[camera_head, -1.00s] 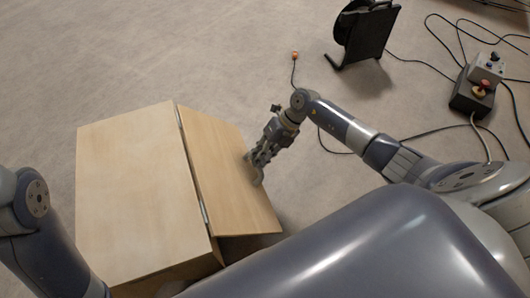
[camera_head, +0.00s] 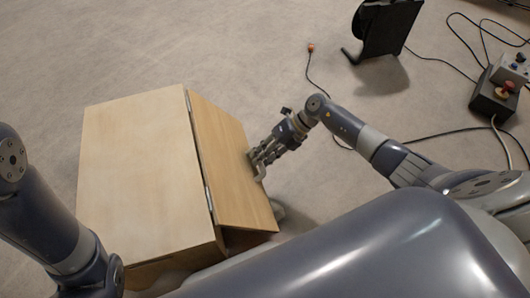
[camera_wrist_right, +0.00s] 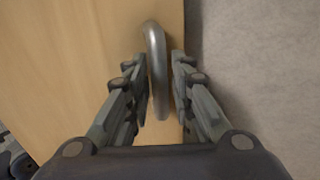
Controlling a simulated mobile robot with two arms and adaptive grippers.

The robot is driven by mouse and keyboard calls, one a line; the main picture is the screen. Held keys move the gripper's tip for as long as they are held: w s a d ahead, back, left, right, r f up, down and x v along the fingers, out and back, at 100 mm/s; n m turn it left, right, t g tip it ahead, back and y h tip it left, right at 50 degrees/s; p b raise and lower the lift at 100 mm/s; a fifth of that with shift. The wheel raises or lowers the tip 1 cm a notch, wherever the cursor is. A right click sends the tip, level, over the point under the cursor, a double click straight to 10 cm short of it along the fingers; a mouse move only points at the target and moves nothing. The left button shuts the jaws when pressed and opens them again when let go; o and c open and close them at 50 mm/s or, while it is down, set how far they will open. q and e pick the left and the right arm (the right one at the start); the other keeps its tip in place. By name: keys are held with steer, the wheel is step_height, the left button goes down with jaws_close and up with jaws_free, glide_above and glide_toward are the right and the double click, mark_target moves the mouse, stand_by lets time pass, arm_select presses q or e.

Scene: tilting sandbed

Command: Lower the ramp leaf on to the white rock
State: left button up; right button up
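The wooden ramp leaf (camera_head: 230,170) is hinged along the right side of a pale wooden box (camera_head: 140,165) and slopes down to the right. My right gripper (camera_head: 259,167) is at the leaf's outer part, by a metal loop handle (camera_wrist_right: 155,65). In the right wrist view, its two fingers (camera_wrist_right: 155,80) stand on either side of the handle, with gaps visible, so it looks open around it.
A control box with a red button (camera_head: 502,90) is at the far right, with cables across the floor. Grey floor (camera_head: 200,50) behind the box is clear.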

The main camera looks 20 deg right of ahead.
steer(key=shift+o, duration=0.2)
steer(key=shift+w+f, duration=0.1)
steer(key=shift+f, duration=0.05)
steer(key=shift+r, duration=0.2)
steer(key=w+v, duration=0.1)
steer(key=v, duration=1.1)
steer(key=shift+s, duration=0.45)
